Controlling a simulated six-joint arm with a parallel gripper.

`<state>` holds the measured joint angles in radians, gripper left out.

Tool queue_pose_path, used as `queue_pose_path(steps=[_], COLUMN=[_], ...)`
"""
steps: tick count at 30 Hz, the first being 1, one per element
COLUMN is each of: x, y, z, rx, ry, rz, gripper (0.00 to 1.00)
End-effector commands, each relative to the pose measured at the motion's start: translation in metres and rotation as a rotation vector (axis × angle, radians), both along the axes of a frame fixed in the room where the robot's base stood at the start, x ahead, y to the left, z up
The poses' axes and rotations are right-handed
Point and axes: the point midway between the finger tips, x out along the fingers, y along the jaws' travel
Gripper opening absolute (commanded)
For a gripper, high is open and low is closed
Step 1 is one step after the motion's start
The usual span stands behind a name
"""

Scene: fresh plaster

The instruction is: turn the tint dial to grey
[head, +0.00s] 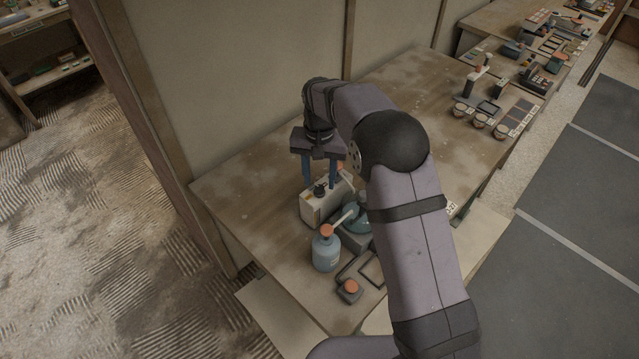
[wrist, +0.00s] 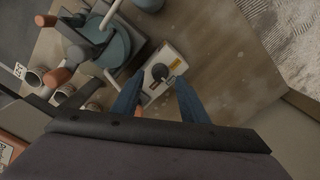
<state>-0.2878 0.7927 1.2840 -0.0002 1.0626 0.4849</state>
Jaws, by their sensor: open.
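The tint dial (head: 319,190) is a small black knob on top of a cream box (head: 311,212) on the wooden bench. In the wrist view the dial (wrist: 160,71) sits near the middle of the box's top, with small coloured marks around it too small to read. Which mark it points to I cannot tell. My gripper (head: 322,180) points down above the box, its two blue fingers apart. In the wrist view the open fingers (wrist: 158,88) frame the near part of the box, with the dial slightly beyond their tips. Nothing is held.
A blue-grey bottle (head: 326,253) with an orange cap stands in front of the box. A teal round device (head: 357,222) stands close at its right. A dark block with an orange button (head: 349,290) lies nearer. The bench (head: 235,195) is clear on the left.

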Motion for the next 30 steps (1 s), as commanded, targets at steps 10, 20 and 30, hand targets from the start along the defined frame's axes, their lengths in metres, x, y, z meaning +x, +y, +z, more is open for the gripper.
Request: queue_pose_path(steps=[10, 20, 30], x=[0.001, 0.000, -0.002], y=[0.000, 0.000, -0.003], z=[0.041, 0.049, 0.049], rx=[0.000, 0.001, 0.000], ry=[-0.003, -0.002, -0.001], rz=[0.000, 0.000, 0.001], gripper=[0.40, 0.40, 0.40])
